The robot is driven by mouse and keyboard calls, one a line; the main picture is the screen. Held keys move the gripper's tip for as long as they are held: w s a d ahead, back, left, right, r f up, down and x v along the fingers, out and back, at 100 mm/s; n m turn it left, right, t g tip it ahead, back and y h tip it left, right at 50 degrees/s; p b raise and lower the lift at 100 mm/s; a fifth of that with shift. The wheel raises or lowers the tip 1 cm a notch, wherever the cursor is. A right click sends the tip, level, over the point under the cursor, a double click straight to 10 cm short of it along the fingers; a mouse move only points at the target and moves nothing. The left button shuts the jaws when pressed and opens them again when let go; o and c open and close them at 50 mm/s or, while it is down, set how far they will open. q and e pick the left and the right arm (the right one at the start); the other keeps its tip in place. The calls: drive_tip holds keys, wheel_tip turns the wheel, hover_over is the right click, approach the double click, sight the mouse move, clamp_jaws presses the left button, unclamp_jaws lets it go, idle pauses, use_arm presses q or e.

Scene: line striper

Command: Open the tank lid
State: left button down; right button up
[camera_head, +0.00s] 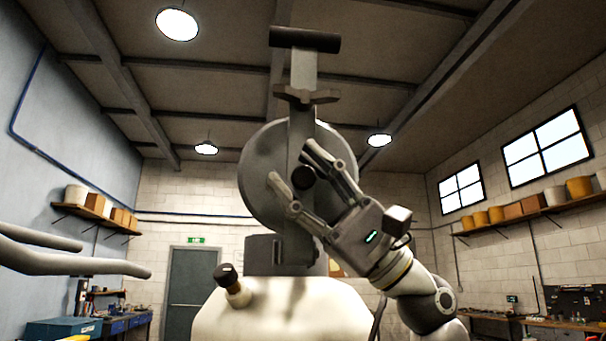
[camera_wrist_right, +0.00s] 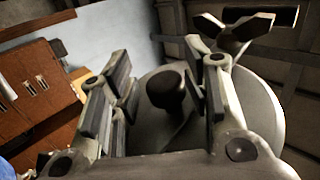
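The round grey tank lid (camera_head: 262,165) shows as a large disc, face-on and steeply tilted, above the cream machine body (camera_head: 285,310). A grey bar (camera_head: 301,120) with a clamp piece and a dark T-handle (camera_head: 305,39) crosses it. A black knob (camera_head: 303,178) sits at the middle of the bar. My right gripper (camera_head: 290,162) is open, its fingers spread either side of the knob. In the right wrist view the knob (camera_wrist_right: 166,89) lies between the fingers, with gaps visible on both sides. The lid (camera_wrist_right: 258,110) is behind them. My left gripper is not in view.
A black-topped cap (camera_head: 228,276) stands on the body's left shoulder. Grey tubes (camera_head: 75,263) reach in from the left. Shelves with pots and boxes (camera_head: 530,205) and workbenches line the walls. There is open space above and left of the lid.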

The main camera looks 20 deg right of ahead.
drive_tip(key=shift+d+r, duration=0.1)
drive_tip(key=shift+d, duration=0.05)
drive_tip(key=v, duration=1.2)
